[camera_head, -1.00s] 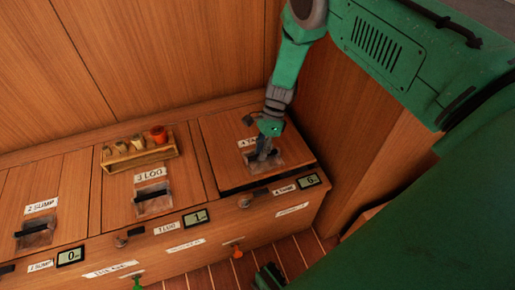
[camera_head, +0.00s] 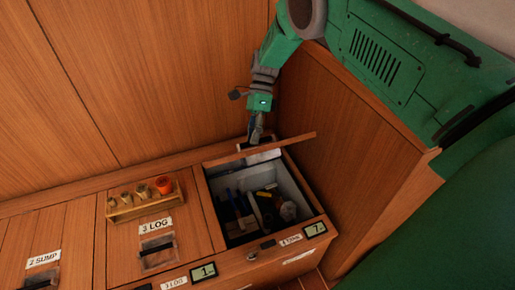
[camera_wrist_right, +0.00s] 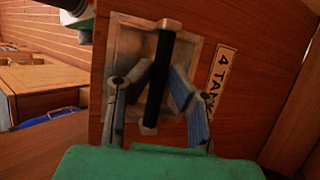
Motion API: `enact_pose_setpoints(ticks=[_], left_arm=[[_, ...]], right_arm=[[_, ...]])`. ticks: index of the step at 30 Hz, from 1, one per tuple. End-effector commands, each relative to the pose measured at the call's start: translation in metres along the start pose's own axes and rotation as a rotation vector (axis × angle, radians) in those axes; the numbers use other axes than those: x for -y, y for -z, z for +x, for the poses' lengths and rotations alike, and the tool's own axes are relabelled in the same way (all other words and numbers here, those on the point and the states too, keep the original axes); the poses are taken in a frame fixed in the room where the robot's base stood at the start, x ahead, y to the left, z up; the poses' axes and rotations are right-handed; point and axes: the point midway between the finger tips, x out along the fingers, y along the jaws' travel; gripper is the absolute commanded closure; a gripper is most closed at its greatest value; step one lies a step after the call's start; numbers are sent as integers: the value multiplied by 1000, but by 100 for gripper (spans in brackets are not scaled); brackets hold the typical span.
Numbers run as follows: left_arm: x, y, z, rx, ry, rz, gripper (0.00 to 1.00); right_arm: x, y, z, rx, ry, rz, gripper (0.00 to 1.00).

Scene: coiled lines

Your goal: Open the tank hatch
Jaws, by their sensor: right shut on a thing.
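The tank hatch (camera_head: 295,142) is a wooden lid, raised steeply at the right end of the locker row and seen nearly edge-on in the head view. Its "4 TANK" label (camera_wrist_right: 222,82) shows in the right wrist view. My right gripper (camera_head: 256,134) is shut on the black bar handle (camera_wrist_right: 158,70) set in a metal recess plate in the lid. Below the lid, the open tank compartment (camera_head: 210,205) holds a grey bin and several small items, some blue and yellow. My left gripper is not in view.
A wooden rack (camera_head: 145,206) with several small cups stands on the closed "3 LOG" hatch (camera_head: 190,230) to the left. The "2 SUMP" hatch (camera_head: 45,262) lies further left. A wooden wall panel (camera_head: 340,150) rises close on the right.

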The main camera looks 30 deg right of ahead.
Motion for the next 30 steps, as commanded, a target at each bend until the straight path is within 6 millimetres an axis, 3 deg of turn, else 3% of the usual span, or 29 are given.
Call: enact_pose_setpoints(ticks=[1,18,19,20,30], left_arm=[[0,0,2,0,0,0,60],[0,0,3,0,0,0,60],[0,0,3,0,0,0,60],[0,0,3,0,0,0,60],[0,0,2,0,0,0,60]], right_arm=[[8,-10,0,14,22,-9,100],[11,-12,-5,14,17,-10,100],[11,-12,-5,14,17,-10,79],[11,-12,-5,13,18,-11,68],[7,-6,-8,13,16,-7,66]])
